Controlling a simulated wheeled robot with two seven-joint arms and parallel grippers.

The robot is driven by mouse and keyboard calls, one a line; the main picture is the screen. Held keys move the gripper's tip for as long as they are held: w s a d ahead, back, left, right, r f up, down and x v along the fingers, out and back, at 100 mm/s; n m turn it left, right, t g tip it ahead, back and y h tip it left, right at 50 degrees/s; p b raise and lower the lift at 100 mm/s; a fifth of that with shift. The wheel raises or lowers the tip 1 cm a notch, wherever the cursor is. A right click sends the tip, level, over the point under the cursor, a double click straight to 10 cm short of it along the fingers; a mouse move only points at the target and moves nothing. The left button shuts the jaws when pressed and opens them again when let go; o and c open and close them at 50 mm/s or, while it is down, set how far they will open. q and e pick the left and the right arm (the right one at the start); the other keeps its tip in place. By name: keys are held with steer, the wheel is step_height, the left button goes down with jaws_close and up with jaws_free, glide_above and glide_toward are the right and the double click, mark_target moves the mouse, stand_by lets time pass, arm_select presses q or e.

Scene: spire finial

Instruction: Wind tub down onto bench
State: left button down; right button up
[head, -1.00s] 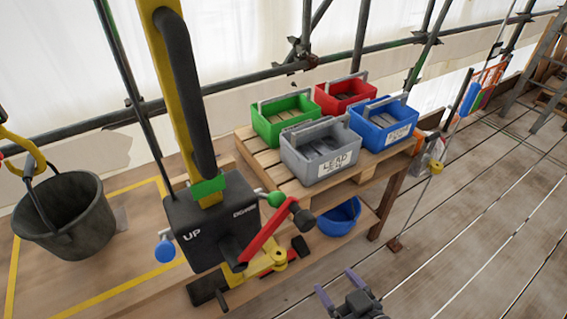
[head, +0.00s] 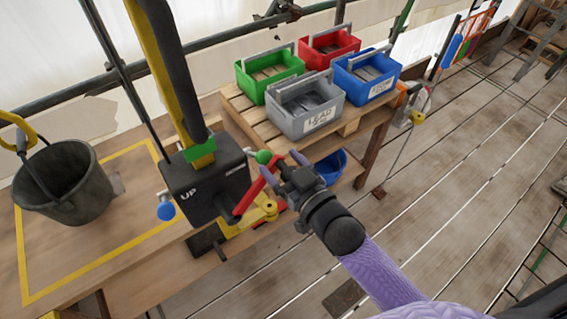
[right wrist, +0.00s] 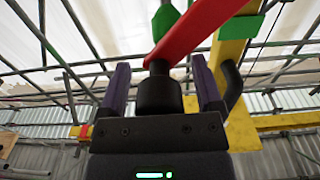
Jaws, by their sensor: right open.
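The tub (head: 62,188), a dark bucket, hangs by its handle from a yellow hook (head: 22,130) at the left, over the yellow-taped square on the bench (head: 130,270); I cannot tell if its bottom touches. The dark winch box (head: 205,183) is marked UP and has a red crank arm (head: 256,192). My right gripper (head: 285,172) is open at the crank's outer end. In the right wrist view, the black crank grip (right wrist: 158,92) stands between its two purple fingers, with gaps visible, under the red arm. My left gripper is not in view.
A pallet (head: 250,122) behind the winch carries green, red, grey and blue tubs. A blue bowl (head: 330,165) lies below it. A yellow mast rises from the winch. Scaffold poles run along the back. The plank floor at the right is mostly clear.

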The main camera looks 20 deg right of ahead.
jaws_close()
steer(key=shift+d+f, duration=0.1)
stand_by(0.4)
